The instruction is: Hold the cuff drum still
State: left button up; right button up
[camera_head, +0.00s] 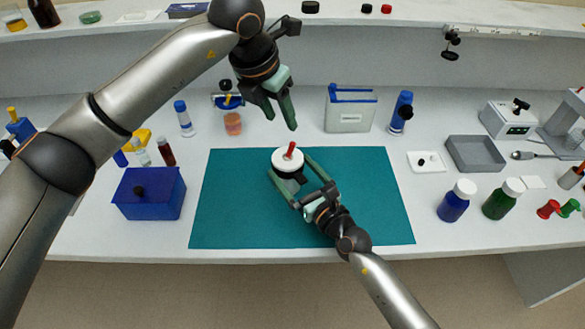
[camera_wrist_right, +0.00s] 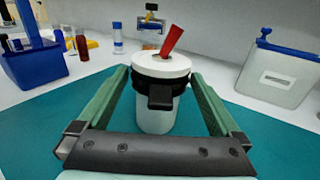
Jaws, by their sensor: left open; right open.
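The cuff drum (camera_head: 287,162) stands upright on the teal mat (camera_head: 240,220). It has a white lid with a central hole, a black band and a pale body. A red piece (camera_wrist_right: 172,40) stands tilted in the lid's hole. My right gripper (camera_head: 289,165) is open, with one green finger on each side of the drum. In the right wrist view the drum (camera_wrist_right: 155,118) sits between the fingers; contact at the fingertips cannot be told. My left gripper (camera_head: 282,122) is open and empty, pointing down above and behind the drum.
A blue box (camera_head: 150,195) stands left of the mat. A clear blue-topped container (camera_head: 350,112) stands behind it. A grey tray (camera_head: 475,154), a blue bottle (camera_head: 455,203) and a green bottle (camera_head: 502,200) are at the right. The mat around the drum is clear.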

jog(key=shift+w+a, duration=0.15)
jog(key=shift+w, duration=0.2)
jog(key=shift+c, duration=0.2)
jog(key=c, duration=1.1)
dwell(0.3)
